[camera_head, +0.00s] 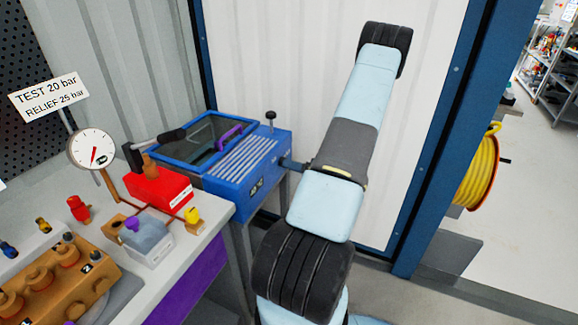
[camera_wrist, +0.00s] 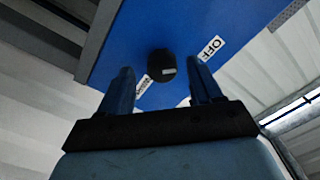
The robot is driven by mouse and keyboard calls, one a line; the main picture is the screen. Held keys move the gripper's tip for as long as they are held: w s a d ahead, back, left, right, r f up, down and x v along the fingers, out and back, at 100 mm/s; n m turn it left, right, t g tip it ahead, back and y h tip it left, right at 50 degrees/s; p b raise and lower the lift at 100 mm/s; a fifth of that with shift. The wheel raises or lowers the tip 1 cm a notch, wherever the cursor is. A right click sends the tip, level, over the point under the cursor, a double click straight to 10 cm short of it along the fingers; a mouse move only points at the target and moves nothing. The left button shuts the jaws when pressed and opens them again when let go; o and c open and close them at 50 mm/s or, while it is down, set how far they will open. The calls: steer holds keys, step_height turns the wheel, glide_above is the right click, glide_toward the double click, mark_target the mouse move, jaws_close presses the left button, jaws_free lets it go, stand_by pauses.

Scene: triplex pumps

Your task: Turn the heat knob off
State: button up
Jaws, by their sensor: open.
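The heat knob (camera_wrist: 161,65) is round and black with a short pale mark, on the face of a blue panel in the wrist view. A white OFF label (camera_wrist: 211,48) is to its upper right, and a second small label (camera_wrist: 143,86) is at its lower left, too blurred to read. My gripper (camera_wrist: 161,69) is open, with one blue finger on each side of the knob in the picture. I cannot tell whether the fingers touch it. In the head view the blue heater box (camera_head: 232,195) stands left of my arm; the knob is not clearly visible there.
The bench (camera_head: 213,212) left of the blue box carries a red box (camera_head: 158,188), a pressure gauge (camera_head: 92,149) and a brown pump block (camera_head: 62,280). A white ribbed door is behind my arm. A yellow hose reel (camera_head: 477,178) hangs at right.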

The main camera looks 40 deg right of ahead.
steer(key=v, duration=1.1)
steer(key=shift+s+d, duration=0.15)
steer(key=shift+s, duration=0.15)
steer(key=shift+f, duration=0.1)
steer(key=w+a+r+n+g+y, duration=0.2)
steer(key=w+a+r+n+g, duration=0.15)
steer(key=a+r+g, duration=0.55)
steer(key=w+a+r+n+g+y, duration=0.2)
steer(key=w+a+r+g, duration=0.2)
steer(key=a+r, duration=0.85)
steer(key=s+a+r+t+h, duration=0.1)
steer(key=s+a+r+h, duration=0.4)
steer(key=a+r, duration=0.3)
steer(key=s+a+r+m+t+h, duration=0.1)
steer(key=s+a+r+h, duration=0.4)
steer(key=s+a+r, duration=0.3)
steer(key=shift+s+a+h, duration=0.2)
steer(key=shift+a+h, duration=0.2)
steer(key=shift+a, duration=0.75)
